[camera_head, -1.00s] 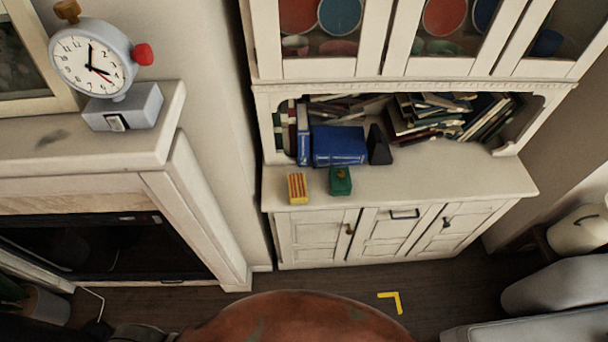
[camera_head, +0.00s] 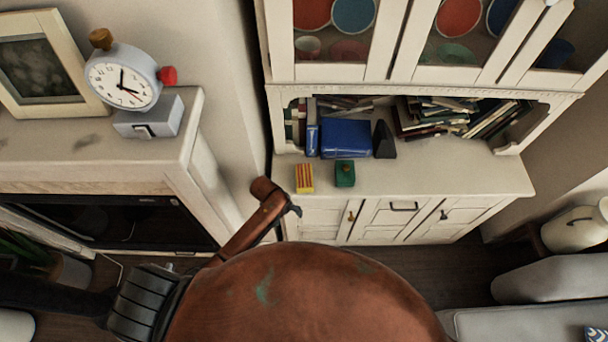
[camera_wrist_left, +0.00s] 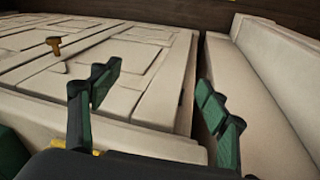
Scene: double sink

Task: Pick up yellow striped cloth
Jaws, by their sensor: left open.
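A small yellow and red striped cloth (camera_head: 304,178) lies folded like a block on the cabinet's counter, left of a green block, in the head view. My left gripper shows only as a small dark part (camera_head: 293,210) past the copper arm link, just below and left of the cloth, in front of the cabinet. In the left wrist view the left gripper (camera_wrist_left: 158,88) has its two dark green fingers spread, with nothing between them. The cloth cannot be made out for sure there. My right gripper is not in view.
The green block (camera_head: 345,173) stands close beside the cloth. A blue box (camera_head: 346,138) and a dark wedge (camera_head: 384,140) stand behind. The cream cabinet (camera_head: 470,178) has free counter to the right. A clock (camera_head: 124,80) stands on the mantel (camera_head: 60,150).

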